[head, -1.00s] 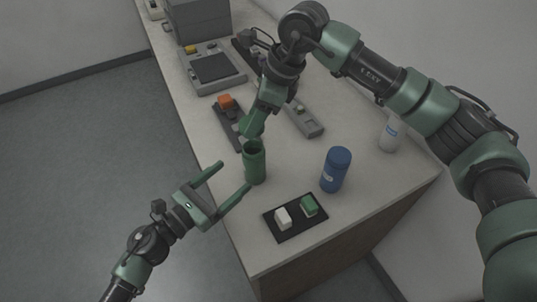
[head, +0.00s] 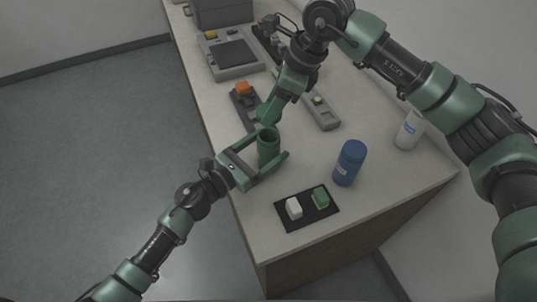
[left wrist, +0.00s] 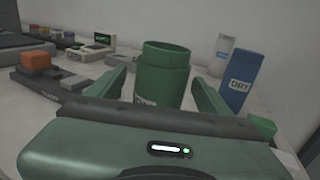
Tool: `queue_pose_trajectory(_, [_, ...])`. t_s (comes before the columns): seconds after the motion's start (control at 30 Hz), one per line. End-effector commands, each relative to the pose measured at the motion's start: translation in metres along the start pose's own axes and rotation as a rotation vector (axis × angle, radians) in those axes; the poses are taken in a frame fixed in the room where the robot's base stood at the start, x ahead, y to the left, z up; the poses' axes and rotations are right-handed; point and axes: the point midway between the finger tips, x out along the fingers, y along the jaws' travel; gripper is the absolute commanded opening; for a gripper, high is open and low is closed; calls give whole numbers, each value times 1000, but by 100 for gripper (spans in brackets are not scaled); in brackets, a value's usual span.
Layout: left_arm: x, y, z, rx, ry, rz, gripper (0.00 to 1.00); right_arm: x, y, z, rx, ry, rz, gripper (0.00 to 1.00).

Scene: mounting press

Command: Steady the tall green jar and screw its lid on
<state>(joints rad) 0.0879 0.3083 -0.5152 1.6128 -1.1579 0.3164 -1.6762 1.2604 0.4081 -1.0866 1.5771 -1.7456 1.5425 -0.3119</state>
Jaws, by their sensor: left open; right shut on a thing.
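The tall green jar (head: 268,152) stands upright near the left edge of the bench, its mouth open. My left gripper (head: 272,144) is open, its two fingers on either side of the jar. The left wrist view shows the jar (left wrist: 163,75) between the fingers, with a gap on each side and part of its label hidden. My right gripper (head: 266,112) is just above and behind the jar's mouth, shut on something. The thing it holds is too small and too similar in green to make out; I cannot see the lid clearly.
A blue jar (head: 349,163) stands right of the green jar, with a white bottle (head: 409,130) beyond. A black mat (head: 307,221) with a white block and a green block lies in front. A device with an orange part (head: 243,88) is behind.

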Motion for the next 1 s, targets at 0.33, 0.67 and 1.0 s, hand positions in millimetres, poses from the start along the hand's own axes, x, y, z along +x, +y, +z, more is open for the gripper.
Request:
queue_pose_trajectory(0.33, [34, 0, 0, 0, -1, -1, 80, 0, 0, 0, 0, 0, 0, 14])
queue_pose_trajectory(0.67, [35, 0, 0, -1, 0, -1, 72, 0, 0, 0, 0, 0, 0, 14])
queue_pose_trajectory(1.0, [34, 0, 0, -1, 0, 0, 0, 0, 0, 0, 0, 0, 0, 14])
